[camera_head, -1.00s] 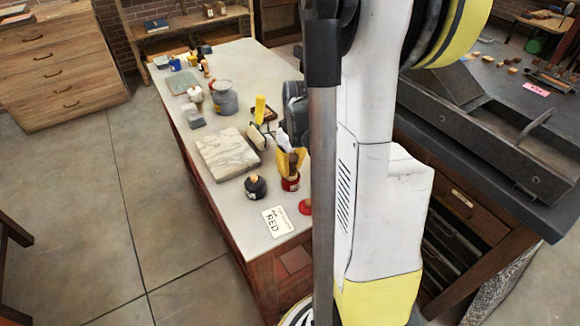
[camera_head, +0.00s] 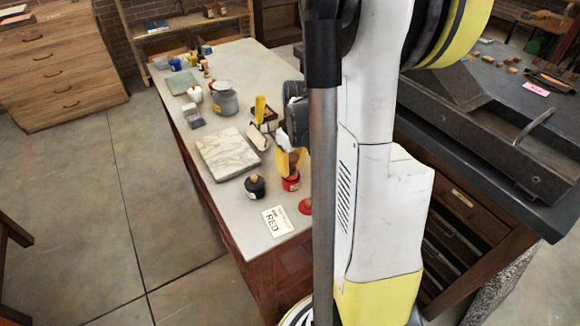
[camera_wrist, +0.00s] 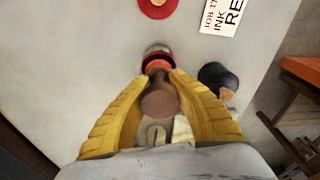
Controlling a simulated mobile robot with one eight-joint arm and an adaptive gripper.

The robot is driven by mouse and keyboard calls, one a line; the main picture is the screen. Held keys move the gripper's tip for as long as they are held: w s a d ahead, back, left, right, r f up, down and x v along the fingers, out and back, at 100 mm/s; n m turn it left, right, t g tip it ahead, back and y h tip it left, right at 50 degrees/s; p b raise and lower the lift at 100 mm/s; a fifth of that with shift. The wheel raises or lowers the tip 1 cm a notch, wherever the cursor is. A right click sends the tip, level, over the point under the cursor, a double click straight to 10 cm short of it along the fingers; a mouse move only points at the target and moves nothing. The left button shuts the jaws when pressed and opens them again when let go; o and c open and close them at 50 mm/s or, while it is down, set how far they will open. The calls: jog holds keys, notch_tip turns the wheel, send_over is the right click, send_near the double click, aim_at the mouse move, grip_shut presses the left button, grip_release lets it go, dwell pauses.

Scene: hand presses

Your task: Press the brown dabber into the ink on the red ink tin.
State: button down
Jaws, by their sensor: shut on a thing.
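The red ink tin (camera_head: 291,185) stands open near the table's front right edge. It also shows in the wrist view (camera_wrist: 157,52), just beyond my fingertips. My gripper (camera_head: 290,162) is over the tin, its yellow fingers pointing down. In the wrist view my gripper (camera_wrist: 158,82) is shut on the brown dabber (camera_wrist: 160,100), with its rounded brown end towards the camera. The dabber's lower end is hidden, and it lines up with the tin's mouth. I cannot tell whether it touches the ink.
A black tin-like pot (camera_head: 255,188) with a wooden knob stands left of the red tin. A red lid (camera_head: 305,206) and a RED card (camera_head: 278,221) lie in front. A pale stone slab (camera_head: 228,153) lies behind; the table's left front is clear.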

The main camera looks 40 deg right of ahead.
aim_at(290, 156)
jog(key=shift+r+p, duration=2.65)
jog(key=shift+r, duration=0.8)
